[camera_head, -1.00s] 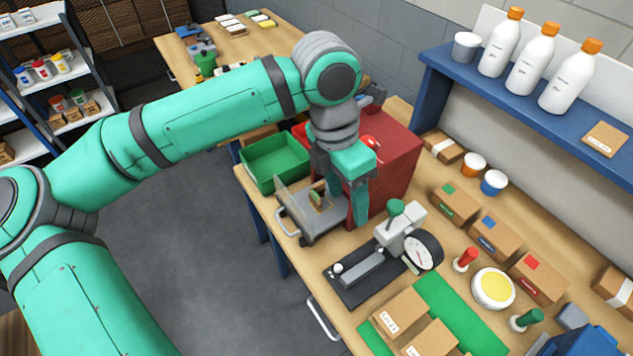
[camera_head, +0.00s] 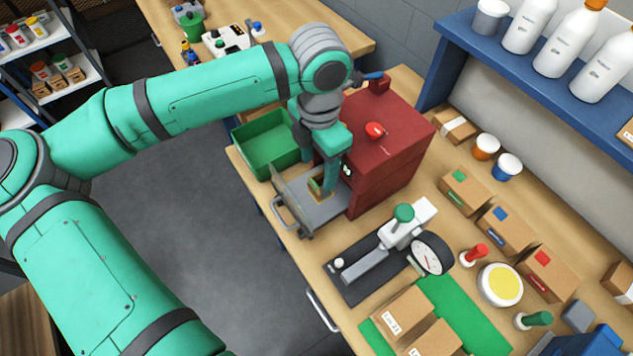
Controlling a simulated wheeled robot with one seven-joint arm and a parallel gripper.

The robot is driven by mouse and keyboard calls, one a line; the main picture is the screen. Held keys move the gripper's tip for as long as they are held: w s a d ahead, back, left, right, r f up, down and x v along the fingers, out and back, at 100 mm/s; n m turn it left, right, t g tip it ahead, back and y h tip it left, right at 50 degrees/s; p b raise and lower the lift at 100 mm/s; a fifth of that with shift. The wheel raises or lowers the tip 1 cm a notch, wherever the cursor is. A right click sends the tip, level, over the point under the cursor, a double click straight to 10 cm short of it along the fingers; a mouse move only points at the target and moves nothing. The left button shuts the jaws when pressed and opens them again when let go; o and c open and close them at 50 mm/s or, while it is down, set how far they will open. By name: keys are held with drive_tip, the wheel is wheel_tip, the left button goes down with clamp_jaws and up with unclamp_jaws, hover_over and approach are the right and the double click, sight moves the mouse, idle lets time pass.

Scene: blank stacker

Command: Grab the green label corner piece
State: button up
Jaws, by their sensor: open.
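A small corner piece (camera_head: 316,186) with tan and green on it sits on the grey tray (camera_head: 329,213) in front of the red machine. My gripper (camera_head: 325,186) points down over this tray, with its fingers at the piece. The jaws are open; one finger stands at the piece's right side, and the other is hard to make out. Whether the fingers touch the piece cannot be told. The cardboard box with a green label (camera_head: 464,191) stands farther right on the bench.
The red machine (camera_head: 390,150) stands right behind my gripper. A green bin (camera_head: 262,143) is to the left. A dial gauge press (camera_head: 385,250) stands to the front right, with boxes, bottles and a blue shelf (camera_head: 480,50) beyond.

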sight(318, 183)
drive_tip(key=shift+f, duration=3.85)
drive_tip(key=shift+c, duration=0.3)
drive_tip(key=c, duration=1)
drive_tip(key=shift+r, duration=0.1)
drive_tip(key=shift+c, duration=0.2)
